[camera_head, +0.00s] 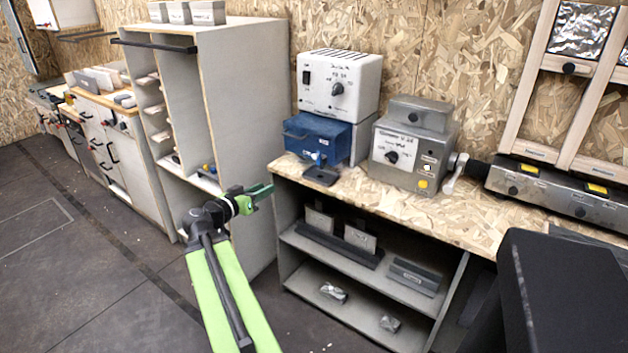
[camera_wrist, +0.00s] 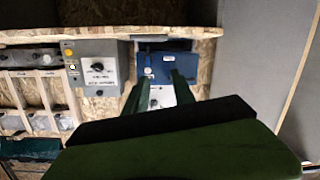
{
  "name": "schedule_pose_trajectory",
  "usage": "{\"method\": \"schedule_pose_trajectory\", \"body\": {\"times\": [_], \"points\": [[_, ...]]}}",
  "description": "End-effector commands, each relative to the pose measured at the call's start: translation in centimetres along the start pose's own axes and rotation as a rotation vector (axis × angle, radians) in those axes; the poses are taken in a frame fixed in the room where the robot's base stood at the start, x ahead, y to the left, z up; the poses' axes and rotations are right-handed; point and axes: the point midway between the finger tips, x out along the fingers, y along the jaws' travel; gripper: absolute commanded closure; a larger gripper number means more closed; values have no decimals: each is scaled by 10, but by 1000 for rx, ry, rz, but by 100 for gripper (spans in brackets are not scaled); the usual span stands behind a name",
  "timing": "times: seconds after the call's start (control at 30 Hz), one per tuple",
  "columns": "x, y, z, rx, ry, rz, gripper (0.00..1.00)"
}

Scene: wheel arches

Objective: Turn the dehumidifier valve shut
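A blue box (camera_head: 316,132) stands on the wooden counter, with a small blue valve-like fitting (camera_head: 319,158) low on its front. I cannot read which device is the dehumidifier. The blue box also shows in the wrist view (camera_wrist: 160,66), between and beyond my fingers. My gripper (camera_head: 262,192) is in front and to the left of the counter, apart from the blue box. In the wrist view its two fingers (camera_wrist: 158,84) are spread with nothing between them. They partly cover the area in front of the box.
A white box with a black knob (camera_head: 340,82) sits above the blue one. A grey box with a knob (camera_head: 410,150) and a side lever (camera_head: 455,172) stands to the right. A tall shelf unit (camera_head: 240,120) is at left. A black block (camera_head: 565,295) fills the lower right.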

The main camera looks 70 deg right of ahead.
Motion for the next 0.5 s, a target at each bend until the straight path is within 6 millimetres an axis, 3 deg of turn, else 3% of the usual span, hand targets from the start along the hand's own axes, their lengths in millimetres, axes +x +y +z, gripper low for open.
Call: {"method": "schedule_pose_trajectory", "body": {"times": [0.03,0.17,0.37,0.5], "points": [[21,15,3,33,55,34,69],[41,36,-14,78,144,66,69],[48,39,-20,84,156,69,69],[72,40,-24,84,154,71,69]]}}
